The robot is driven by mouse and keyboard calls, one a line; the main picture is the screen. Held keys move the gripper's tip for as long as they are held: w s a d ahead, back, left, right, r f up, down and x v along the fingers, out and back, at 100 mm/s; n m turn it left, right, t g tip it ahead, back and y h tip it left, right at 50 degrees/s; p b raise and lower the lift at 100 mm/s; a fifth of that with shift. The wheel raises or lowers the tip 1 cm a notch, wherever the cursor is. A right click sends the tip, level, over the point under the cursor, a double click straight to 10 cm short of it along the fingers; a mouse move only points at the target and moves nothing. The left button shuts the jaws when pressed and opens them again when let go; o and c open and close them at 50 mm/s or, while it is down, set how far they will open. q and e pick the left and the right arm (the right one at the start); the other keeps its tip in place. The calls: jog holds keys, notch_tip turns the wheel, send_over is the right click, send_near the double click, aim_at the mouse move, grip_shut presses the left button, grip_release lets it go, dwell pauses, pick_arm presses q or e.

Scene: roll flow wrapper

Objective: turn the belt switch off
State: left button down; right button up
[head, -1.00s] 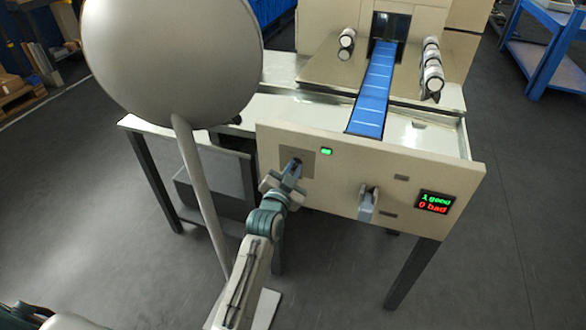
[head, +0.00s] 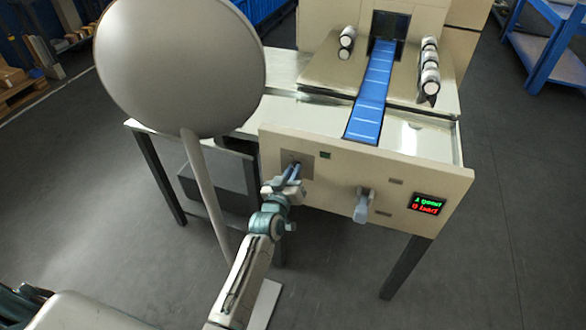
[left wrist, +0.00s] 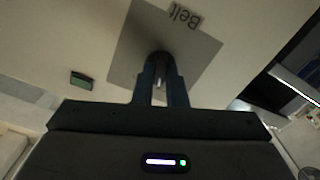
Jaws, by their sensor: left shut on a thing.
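The belt switch (head: 297,158) sits on a grey square plate on the machine's cream front panel. In the left wrist view the plate (left wrist: 192,45) carries the word "Belt", and the dark switch knob (left wrist: 160,58) stands between my fingers. My left gripper (head: 292,172) is shut on the knob, its fingers pointing at the panel; the fingers also show in the left wrist view (left wrist: 160,80). The fingers hide part of the knob. The small lamp (head: 325,155) beside the plate is dark green and unlit. My right gripper is out of view.
A grey lever (head: 363,205) sticks out of the panel to the right, near a display (head: 426,204) with green and red text. The blue belt (head: 371,95) runs behind the panel. A large round grey shape (head: 180,65) on a pole stands left of the arm.

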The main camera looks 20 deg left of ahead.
pick_arm(q)
jog(key=shift+n+p, duration=0.3)
jog(key=shift+n, duration=0.7)
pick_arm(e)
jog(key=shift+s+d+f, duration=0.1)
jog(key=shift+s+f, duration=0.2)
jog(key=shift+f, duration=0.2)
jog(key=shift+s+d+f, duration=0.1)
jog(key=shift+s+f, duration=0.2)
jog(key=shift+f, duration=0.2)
pick_arm(q)
jog(key=c, duration=1.5)
grip_release()
jog(key=shift+o, duration=0.2)
